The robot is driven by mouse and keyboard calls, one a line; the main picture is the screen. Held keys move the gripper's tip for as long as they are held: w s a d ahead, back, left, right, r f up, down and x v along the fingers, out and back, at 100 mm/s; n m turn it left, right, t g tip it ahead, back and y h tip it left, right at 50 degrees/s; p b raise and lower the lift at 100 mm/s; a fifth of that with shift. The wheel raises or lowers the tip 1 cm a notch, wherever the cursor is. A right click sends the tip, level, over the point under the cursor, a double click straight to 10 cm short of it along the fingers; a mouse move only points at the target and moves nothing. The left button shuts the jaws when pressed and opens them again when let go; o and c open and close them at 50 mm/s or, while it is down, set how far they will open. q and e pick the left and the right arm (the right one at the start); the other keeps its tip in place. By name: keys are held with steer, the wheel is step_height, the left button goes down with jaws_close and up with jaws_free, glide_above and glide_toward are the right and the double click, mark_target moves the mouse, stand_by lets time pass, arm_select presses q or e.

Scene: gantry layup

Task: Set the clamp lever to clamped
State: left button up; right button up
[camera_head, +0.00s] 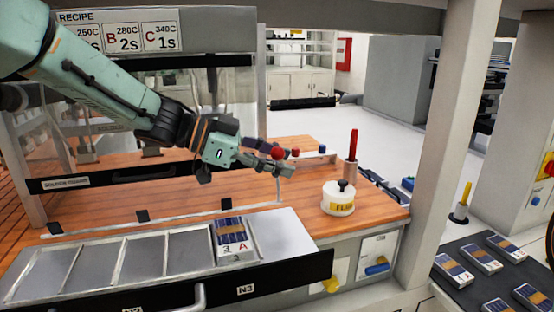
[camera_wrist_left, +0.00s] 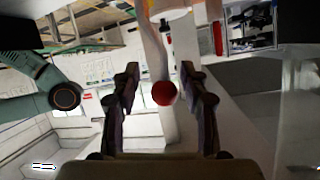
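A red ball knob (camera_head: 278,153) tops a thin upright rod on the wooden bench; it looks like the clamp lever, though no label shows. My left gripper (camera_head: 284,160) is at this knob, with its fingers pointing right. In the left wrist view the red ball (camera_wrist_left: 163,93) appears between the two fingers of my left gripper (camera_wrist_left: 162,95), which stand well apart with gaps on both sides. The gripper is open, and I cannot tell whether it touches the knob. The lever's base is hard to make out. My right gripper is in neither view.
A white FLUX pot (camera_head: 338,200) with a black knob and a red-handled tool (camera_head: 353,145) stand to the right. A tray (camera_head: 95,262) with a panel stack marked 3 A (camera_head: 233,238) lies in front. A white post (camera_head: 458,120) rises at right. Small red and blue knobs sit behind the gripper.

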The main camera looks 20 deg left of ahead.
arm_select(q)
steer(key=shift+w+a+f, duration=0.15)
steer(key=shift+w+f, duration=0.1)
steer(key=shift+w, duration=0.15)
steer(key=c, duration=0.4)
steer(key=shift+s+r, duration=0.15)
steer(key=shift+r, duration=0.05)
jaws_close()
steer(key=shift+r, duration=0.1)
